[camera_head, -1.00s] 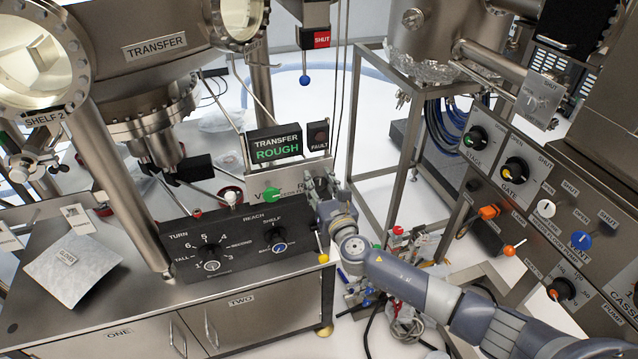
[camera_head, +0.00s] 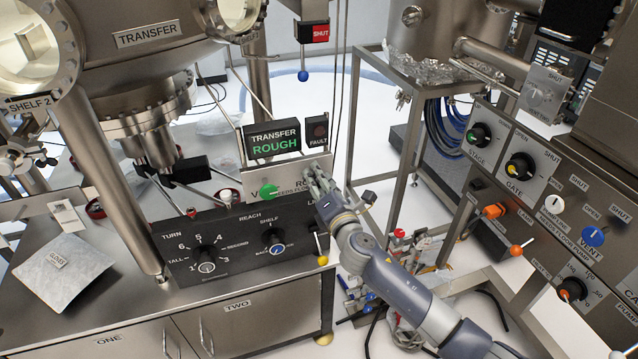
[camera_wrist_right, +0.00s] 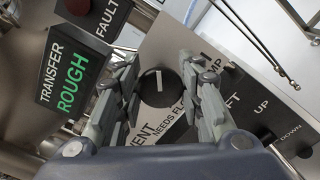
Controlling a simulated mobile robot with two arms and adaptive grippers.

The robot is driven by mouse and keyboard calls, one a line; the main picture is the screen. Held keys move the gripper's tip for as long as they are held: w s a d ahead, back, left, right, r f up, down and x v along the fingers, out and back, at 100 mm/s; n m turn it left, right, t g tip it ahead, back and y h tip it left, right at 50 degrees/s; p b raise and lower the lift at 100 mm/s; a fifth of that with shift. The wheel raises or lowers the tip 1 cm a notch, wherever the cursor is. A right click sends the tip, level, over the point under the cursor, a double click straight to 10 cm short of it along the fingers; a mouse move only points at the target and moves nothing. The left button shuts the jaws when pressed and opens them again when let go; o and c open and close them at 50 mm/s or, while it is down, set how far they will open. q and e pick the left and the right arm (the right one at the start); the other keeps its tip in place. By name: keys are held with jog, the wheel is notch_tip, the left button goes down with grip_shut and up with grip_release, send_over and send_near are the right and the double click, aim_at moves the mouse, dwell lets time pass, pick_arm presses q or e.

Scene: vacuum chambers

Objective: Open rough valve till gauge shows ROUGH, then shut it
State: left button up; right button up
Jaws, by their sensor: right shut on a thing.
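The gauge (camera_head: 273,143) is a black display that reads TRANSFER and, in green, ROUGH. It also shows in the wrist view (camera_wrist_right: 70,75). Below it is a light panel (camera_head: 240,190) with a green knob (camera_head: 268,191) and, to its right, a label starting RO, partly hidden by my right gripper (camera_head: 316,182). In the wrist view, a dark round rough valve knob (camera_wrist_right: 157,87) with a white line sits between the fingers of my right gripper (camera_wrist_right: 160,95), which is shut on it. The head view hides this knob behind the fingers. My left gripper is not in view.
A FAULT lamp box (camera_head: 317,132) stands right of the gauge. A black control panel (camera_head: 228,245) with dials and a yellow-tipped lever (camera_head: 322,260) lies below. A metal frame (camera_head: 390,190) stands to the right, before another knob panel (camera_head: 545,210).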

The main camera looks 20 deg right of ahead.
jog(key=m, duration=0.3)
jog(key=shift+f+m+b, duration=0.15)
jog(key=shift+m+b, duration=0.25)
jog(key=shift+m, duration=1.7)
jog(key=o, duration=1.1)
jog(key=s, duration=1.2)
jog(key=shift+d, duration=0.3)
